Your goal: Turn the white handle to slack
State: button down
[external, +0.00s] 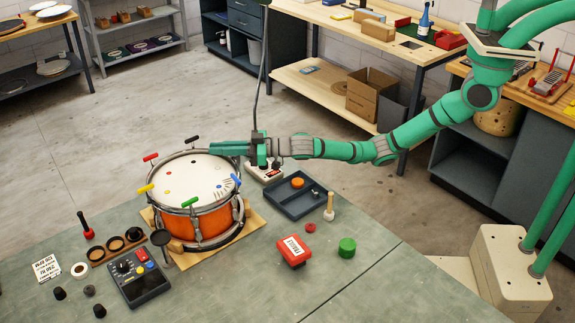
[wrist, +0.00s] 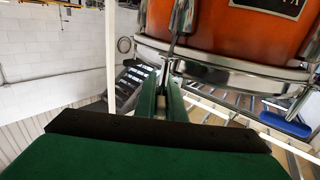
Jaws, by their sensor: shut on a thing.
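The drum (external: 196,220) with an orange shell and white head stands on a wooden board on the bench. Its rim bears handles in several colours. My gripper (external: 214,147) reaches in level from the right over the drum's far rim. Its green fingers are shut close together there. In the wrist view, the fingertips (wrist: 164,80) meet at a thin pale piece beside the drum's metal hoop (wrist: 225,72). The white handle is mostly hidden by the fingers, and its turn angle cannot be read.
A black handle (external: 192,139) stands just left of the fingers, a blue handle (external: 236,180) to their right. A dark tray (external: 283,206) lies right of the drum.

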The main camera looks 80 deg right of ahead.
jog(key=shift+n+y, duration=0.3)
jog(key=shift+y, duration=0.2)
